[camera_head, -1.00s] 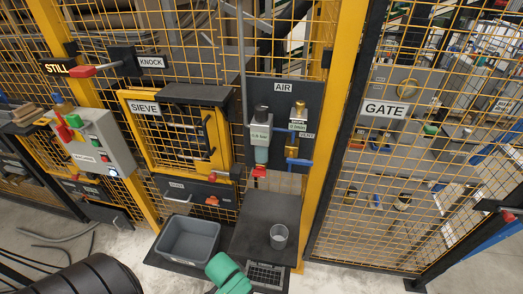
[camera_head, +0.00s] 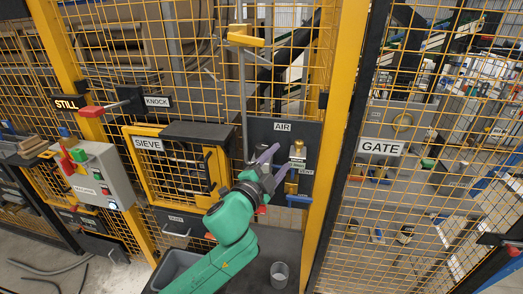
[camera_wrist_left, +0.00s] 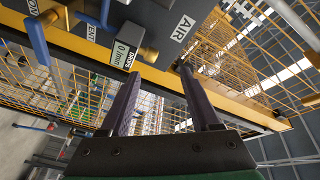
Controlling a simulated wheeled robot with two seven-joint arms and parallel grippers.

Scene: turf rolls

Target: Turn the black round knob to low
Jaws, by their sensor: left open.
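The black round knob does not show clearly now. On the dark AIR panel (camera_head: 306,135), my left gripper (camera_head: 281,160) covers the left fitting, whose top looked black in the earlier head view. My left gripper is open, with its two purple-grey fingers spread in front of the panel. In the left wrist view its fingers (camera_wrist_left: 158,75) are apart with nothing seen between them. The brass valve (camera_head: 298,152) stands just right of the fingers. It also shows in the left wrist view (camera_wrist_left: 148,55), beside a 0 l/min readout (camera_wrist_left: 123,52). My right gripper is not in view.
The SIEVE door (camera_head: 150,146) is left of the panel and the GATE mesh (camera_head: 381,120) is right. A grey control box (camera_head: 103,175) with buttons stands further left. Below are a grey bin (camera_head: 172,268) and a clear cup (camera_head: 279,273). A yellow post (camera_head: 335,130) borders the panel.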

